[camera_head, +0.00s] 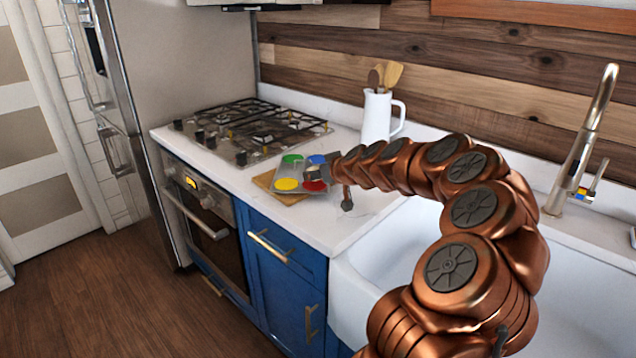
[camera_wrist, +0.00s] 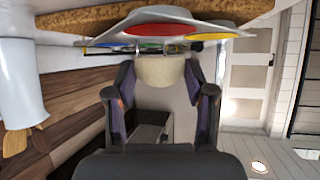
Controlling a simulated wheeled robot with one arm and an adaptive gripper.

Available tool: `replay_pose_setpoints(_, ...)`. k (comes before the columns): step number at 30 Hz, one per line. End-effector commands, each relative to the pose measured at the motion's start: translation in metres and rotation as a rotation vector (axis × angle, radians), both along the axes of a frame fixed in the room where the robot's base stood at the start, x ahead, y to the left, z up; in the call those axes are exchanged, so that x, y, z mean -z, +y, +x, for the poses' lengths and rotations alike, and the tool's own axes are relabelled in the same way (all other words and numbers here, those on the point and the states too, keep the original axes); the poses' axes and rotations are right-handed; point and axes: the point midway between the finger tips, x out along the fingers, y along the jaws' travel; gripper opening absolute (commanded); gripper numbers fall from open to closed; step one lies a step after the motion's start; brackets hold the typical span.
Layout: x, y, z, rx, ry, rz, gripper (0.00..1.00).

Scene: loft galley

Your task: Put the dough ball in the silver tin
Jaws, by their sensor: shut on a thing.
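The silver tin (camera_head: 290,174) lies on the counter with green, blue, yellow and red round patches on it. In the wrist view the tin (camera_wrist: 155,15) is seen nearly edge-on along the top. My gripper (camera_head: 314,173) is over the tin's right side, by the red and blue patches. In the wrist view my gripper (camera_wrist: 160,78) is shut on the pale cream dough ball (camera_wrist: 161,70), held between its two fingers.
A wooden board (camera_head: 265,182) lies under the tin. The gas hob (camera_head: 250,130) is to the left and behind. A white jug of wooden utensils (camera_head: 377,117) stands behind my arm. The white sink (camera_head: 385,245) is at the right, with a tall tap (camera_head: 585,140).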

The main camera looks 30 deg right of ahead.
Motion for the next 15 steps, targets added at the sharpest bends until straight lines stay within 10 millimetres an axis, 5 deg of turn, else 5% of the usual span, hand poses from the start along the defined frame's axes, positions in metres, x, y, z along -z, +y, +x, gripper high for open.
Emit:
replay_pose_setpoints(7, 0.028, 0.002, -0.001, -0.004, 0.005, 0.006, 0.20)
replay_pose_setpoints(15, 0.034, 0.002, -0.001, -0.003, 0.004, 0.004, 0.20)
